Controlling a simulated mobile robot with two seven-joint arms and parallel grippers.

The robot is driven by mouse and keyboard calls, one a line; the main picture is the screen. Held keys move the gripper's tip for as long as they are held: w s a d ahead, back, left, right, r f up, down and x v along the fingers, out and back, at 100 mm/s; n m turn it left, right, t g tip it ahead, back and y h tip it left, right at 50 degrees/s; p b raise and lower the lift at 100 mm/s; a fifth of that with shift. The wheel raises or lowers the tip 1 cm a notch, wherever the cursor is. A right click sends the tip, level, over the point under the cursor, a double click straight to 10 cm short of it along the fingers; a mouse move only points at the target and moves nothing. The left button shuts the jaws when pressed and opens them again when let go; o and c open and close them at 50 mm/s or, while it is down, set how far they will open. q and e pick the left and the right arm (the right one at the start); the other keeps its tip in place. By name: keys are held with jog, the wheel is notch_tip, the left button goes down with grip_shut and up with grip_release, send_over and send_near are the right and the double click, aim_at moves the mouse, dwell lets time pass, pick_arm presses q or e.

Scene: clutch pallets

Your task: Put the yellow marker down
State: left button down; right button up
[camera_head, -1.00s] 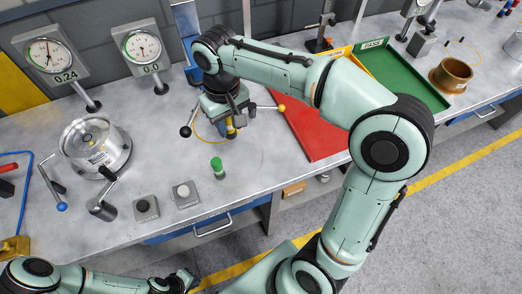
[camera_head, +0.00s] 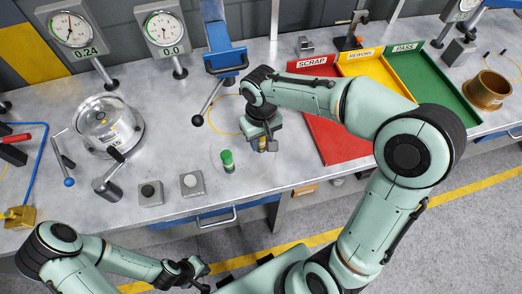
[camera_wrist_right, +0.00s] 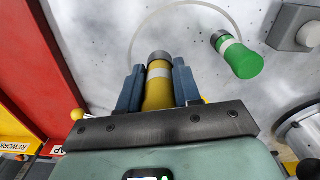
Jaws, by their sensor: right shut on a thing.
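The yellow marker (camera_head: 262,144) is in my right gripper (camera_head: 262,138), over the grey bench right of the green marker (camera_head: 227,161). In the right wrist view, the yellow marker (camera_wrist_right: 158,90) sits between the two blue-grey fingers of my right gripper (camera_wrist_right: 159,84), its grey end toward the bench. I cannot tell whether that end touches the bench. The green marker (camera_wrist_right: 238,56) stands apart from it. My left gripper (camera_head: 192,271) is low in the head view, in front of the bench, away from both markers; its jaw opening is unclear.
A blue press or vise (camera_head: 225,60) with a lever stands behind. The red scrap tray (camera_head: 335,140) is right of my right gripper. Two button boxes (camera_head: 191,184) and a round metal housing (camera_head: 107,125) are at left. Bare bench lies around the green marker.

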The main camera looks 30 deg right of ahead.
aim_at(261, 150)
pick_arm(q)
jog(key=shift+s+f, duration=0.25)
jog(key=shift+f, duration=0.1)
pick_arm(e)
jog(key=shift+f, duration=3)
pick_arm(q)
jog(key=shift+f+b, duration=0.1)
jog(key=shift+b, duration=0.2)
pick_arm(e)
jog(key=shift+f, duration=0.2)
pick_arm(q)
jog(key=shift+s+f, duration=0.1)
jog(key=shift+s, duration=0.05)
pick_arm(e)
jog(key=o, duration=1)
jog(key=shift+o, duration=0.2)
jog(key=shift+r, duration=0.1)
jog(key=shift+r, duration=0.3)
notch_tip(261, 150, up, 11)
jog(key=shift+f+p, duration=0.15)
jog(key=shift+p, duration=0.55)
pick_arm(q)
jog(key=shift+w+r, duration=0.9)
jog(key=shift+r, duration=0.15)
pick_arm(e)
jog(key=shift+r, duration=0.5)
